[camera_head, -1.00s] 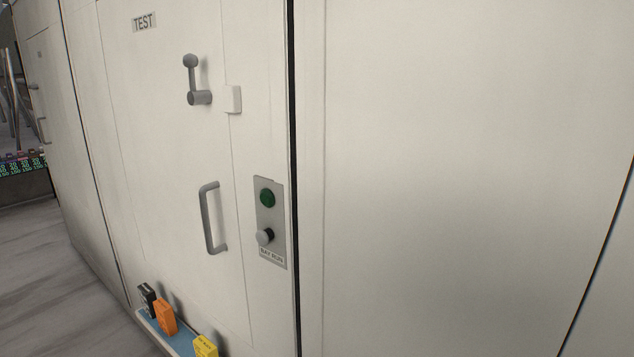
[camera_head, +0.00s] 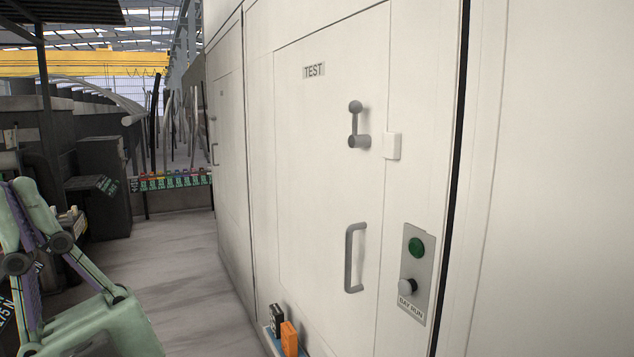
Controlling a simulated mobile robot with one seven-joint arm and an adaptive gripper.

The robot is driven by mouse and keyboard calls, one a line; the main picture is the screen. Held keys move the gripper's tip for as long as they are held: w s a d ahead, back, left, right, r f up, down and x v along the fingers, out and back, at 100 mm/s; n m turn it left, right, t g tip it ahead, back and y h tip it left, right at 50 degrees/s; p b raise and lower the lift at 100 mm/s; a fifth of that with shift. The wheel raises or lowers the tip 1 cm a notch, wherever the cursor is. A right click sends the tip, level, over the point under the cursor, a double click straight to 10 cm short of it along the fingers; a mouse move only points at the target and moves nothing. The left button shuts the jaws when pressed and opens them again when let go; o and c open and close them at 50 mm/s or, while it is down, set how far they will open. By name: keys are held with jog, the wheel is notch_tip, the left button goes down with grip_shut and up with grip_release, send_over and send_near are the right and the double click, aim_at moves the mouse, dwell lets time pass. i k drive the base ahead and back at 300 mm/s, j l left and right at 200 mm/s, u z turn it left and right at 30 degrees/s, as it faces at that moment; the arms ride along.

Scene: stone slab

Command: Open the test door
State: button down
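The test door (camera_head: 310,180) is a white panel with a "TEST" label (camera_head: 314,71), and it looks shut flush with the cabinet. A grey crank lever (camera_head: 355,122) on its upper right has its knob pointing up from the pivot. A small white block (camera_head: 393,146) sits just right of the lever, at the door's edge. A grey vertical pull handle (camera_head: 350,258) is below the lever.
Right of the door, a "BAY RUN" plate (camera_head: 416,285) carries a green button or lamp (camera_head: 416,246) and a grey knob (camera_head: 408,286). Black and orange boxes (camera_head: 289,339) stand low by the door. A pale green jointed device (camera_head: 85,290) is lower left. Open floor (camera_head: 185,260) lies between.

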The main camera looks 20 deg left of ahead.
aim_at(331, 193)
jog(key=i+j, duration=0.15)
jog(key=j, duration=0.25)
jog(key=i+j+z, duration=0.1)
jog(key=j, duration=0.25)
jog(key=i+j, duration=0.2)
jog(key=j, duration=0.2)
jog(key=i+j, duration=0.15)
jog(key=j, duration=0.25)
jog(key=i+j+z, duration=0.1)
jog(key=j, duration=0.3)
jog(key=k+l+z, duration=0.2)
jog(key=l+z, duration=0.2)
jog(key=l, duration=0.2)
